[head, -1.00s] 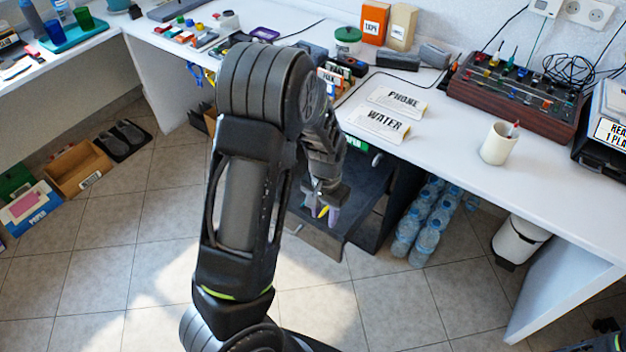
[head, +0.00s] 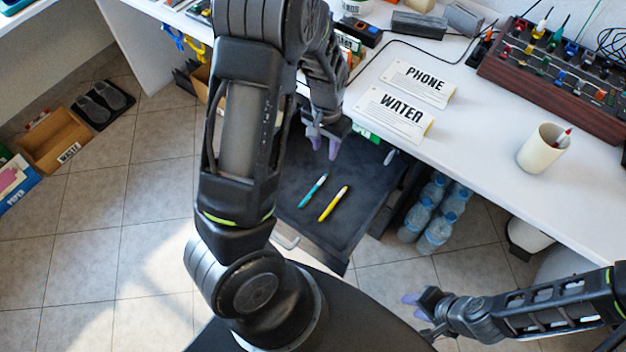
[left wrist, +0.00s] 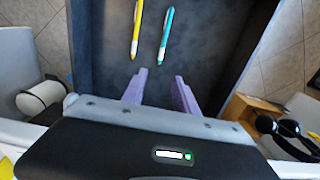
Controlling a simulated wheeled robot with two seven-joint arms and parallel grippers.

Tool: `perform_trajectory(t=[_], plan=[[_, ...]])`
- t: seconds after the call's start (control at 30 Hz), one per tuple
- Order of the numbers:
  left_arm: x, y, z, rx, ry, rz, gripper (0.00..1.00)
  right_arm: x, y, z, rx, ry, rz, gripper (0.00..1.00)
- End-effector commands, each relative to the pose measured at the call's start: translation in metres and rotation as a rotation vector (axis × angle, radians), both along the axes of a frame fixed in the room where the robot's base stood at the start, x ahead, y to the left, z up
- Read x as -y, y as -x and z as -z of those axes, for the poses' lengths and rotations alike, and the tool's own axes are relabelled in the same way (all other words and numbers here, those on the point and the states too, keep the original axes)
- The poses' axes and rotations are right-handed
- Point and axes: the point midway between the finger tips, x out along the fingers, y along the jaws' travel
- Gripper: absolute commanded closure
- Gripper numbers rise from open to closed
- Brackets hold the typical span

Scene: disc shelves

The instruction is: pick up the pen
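A teal pen (head: 313,190) and a yellow pen (head: 333,204) lie side by side, apart, in the open dark drawer (head: 296,222) under the desk. In the left wrist view the yellow pen (left wrist: 137,30) and the teal pen (left wrist: 166,32) lie beyond my fingertips. My left gripper (head: 324,148) is above the drawer's inner part, with its purple fingers apart and nothing between them; it also shows in the left wrist view (left wrist: 160,82). My right gripper (head: 412,306) is low at the right, its fingers apart and empty.
Water bottles (head: 436,216) stand right of the drawer. A cardboard box (head: 58,141) and slippers (head: 101,104) are on the floor left.

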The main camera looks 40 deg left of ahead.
Motion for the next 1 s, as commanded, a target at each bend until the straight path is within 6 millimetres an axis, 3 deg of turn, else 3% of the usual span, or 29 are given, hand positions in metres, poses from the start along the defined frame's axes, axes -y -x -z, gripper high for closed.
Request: perform_trajectory(t=[0.03,0.1,0.4,0.83,1.0], plan=[[0.000,0.000,0.014,0.000,0.000,0.000,0.65,0.000,0.001,0.015,-0.001,0.001,0.001,0.66],[0.000,0.000,0.025,0.000,0.000,0.000,0.65,0.001,0.001,0.025,-0.001,0.001,0.000,0.66],[0.000,0.000,0.063,0.000,0.000,0.000,0.65,0.001,0.000,0.063,0.000,0.001,-0.001,0.66],[0.000,0.000,0.064,0.000,0.000,0.000,0.65,0.001,0.000,0.063,0.001,0.001,-0.002,0.66],[0.000,0.001,0.081,-0.002,-0.001,0.000,0.65,0.001,0.000,0.067,0.001,0.001,-0.002,0.66]])
